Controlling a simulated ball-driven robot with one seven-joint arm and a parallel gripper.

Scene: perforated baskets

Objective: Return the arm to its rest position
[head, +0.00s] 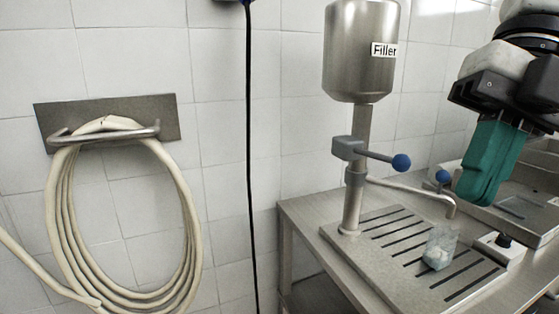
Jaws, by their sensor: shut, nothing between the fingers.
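My gripper (480,200) hangs at the upper right of the head view, at the end of my arm. Its green fingers are closed together and point down, with nothing held. It appears in front of the right part of the metal table (293,210). The filler (362,55), a steel tank on a post with blue-knobbed levers and a curved spout, stands left of my gripper. My arm leaves the frame at the top right.
A small clear container (440,248) with pale contents stands on the slotted drain plate (375,262) near the spout. A white box with a dark knob (500,248) sits to its right. A coiled hose (62,215) hangs on the tiled wall at left.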

